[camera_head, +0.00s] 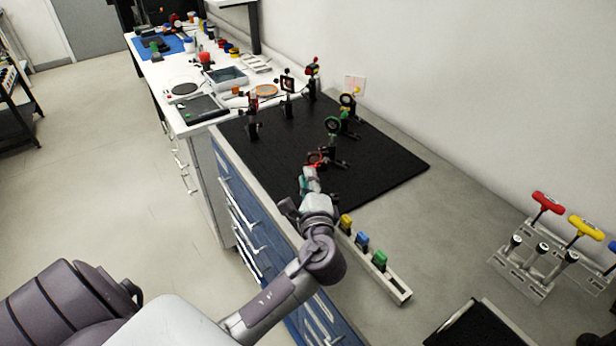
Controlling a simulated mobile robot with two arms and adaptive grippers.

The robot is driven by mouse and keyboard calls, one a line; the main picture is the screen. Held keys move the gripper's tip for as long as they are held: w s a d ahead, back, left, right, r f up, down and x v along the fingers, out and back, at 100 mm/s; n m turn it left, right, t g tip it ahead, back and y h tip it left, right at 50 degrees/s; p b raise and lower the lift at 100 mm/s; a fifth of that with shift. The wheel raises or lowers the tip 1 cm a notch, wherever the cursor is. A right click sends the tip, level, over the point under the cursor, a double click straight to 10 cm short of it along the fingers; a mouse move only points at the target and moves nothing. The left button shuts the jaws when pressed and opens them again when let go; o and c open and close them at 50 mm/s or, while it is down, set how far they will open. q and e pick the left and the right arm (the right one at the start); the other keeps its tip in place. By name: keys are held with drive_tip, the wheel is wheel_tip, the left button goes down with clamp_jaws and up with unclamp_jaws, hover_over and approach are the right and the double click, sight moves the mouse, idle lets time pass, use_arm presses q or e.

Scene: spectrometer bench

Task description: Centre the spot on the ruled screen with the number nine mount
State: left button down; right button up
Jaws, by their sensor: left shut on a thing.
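The pale ruled screen (355,86) stands at the back of the black breadboard by the wall, with a faint reddish mark. My right gripper is out of view.
A pale rack (398,289) with yellow, blue and green handled tools lies close to my left wrist. A stand with red and yellow T-handles (547,202) is at right. The board's right part (395,165) is clear. A cluttered white bench is beyond.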

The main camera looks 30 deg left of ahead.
use_arm(q)
drive_tip(key=shift+d+f, duration=0.1)
drive_tip(key=shift+f, duration=0.05)
drive_tip(key=c, duration=1.1)
unclamp_jaws()
drive_tip(key=shift+s, duration=0.1)
drive_tip(key=v, duration=1.2)
